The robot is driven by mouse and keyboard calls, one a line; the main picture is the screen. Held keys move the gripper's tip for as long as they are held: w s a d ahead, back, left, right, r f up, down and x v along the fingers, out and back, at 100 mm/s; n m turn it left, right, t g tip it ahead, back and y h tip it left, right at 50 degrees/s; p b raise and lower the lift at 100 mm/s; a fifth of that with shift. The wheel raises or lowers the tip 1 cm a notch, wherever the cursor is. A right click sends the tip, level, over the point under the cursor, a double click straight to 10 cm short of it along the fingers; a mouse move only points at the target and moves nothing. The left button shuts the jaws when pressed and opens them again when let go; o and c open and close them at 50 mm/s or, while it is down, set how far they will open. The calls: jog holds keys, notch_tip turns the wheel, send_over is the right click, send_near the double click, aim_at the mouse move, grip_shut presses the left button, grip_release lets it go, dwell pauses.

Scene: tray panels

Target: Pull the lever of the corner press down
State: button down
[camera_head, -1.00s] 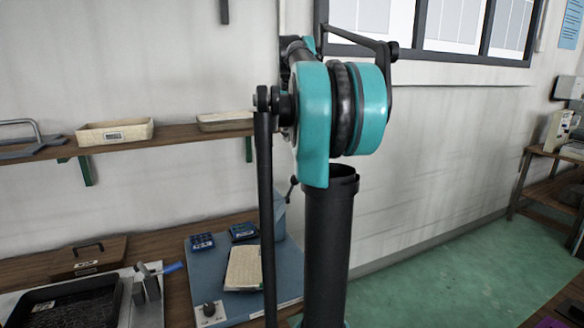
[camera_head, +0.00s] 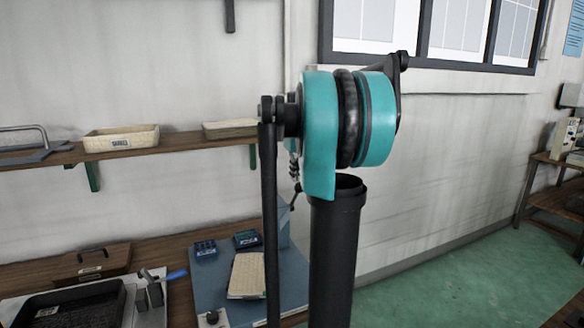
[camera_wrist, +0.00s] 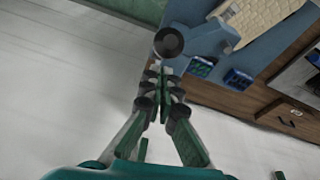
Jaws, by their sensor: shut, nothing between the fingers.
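The lever's round black knob (camera_wrist: 168,42) shows just beyond my gripper (camera_wrist: 164,72) in the wrist view. The green fingers are shut and empty; their tips lie close to the knob, and I cannot tell whether they touch it. In the head view, the short dark lever (camera_head: 295,196) slants up beside my arm, at the blue press body (camera_head: 284,232). My gripper (camera_head: 294,168) is partly hidden there behind my teal arm, just above the lever.
The blue base panel (camera_head: 210,287) bears a cream pad (camera_head: 247,275) and small blue boxes (camera_head: 205,249). A black tray (camera_head: 70,305) lies to the left. A wall shelf (camera_head: 175,143) holds shallow bins (camera_head: 120,139). Green floor (camera_head: 450,270) is clear at right.

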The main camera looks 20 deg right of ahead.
jog(key=shift+s+f, duration=0.15)
jog(key=shift+s, duration=0.05)
jog(key=shift+s, duration=0.1)
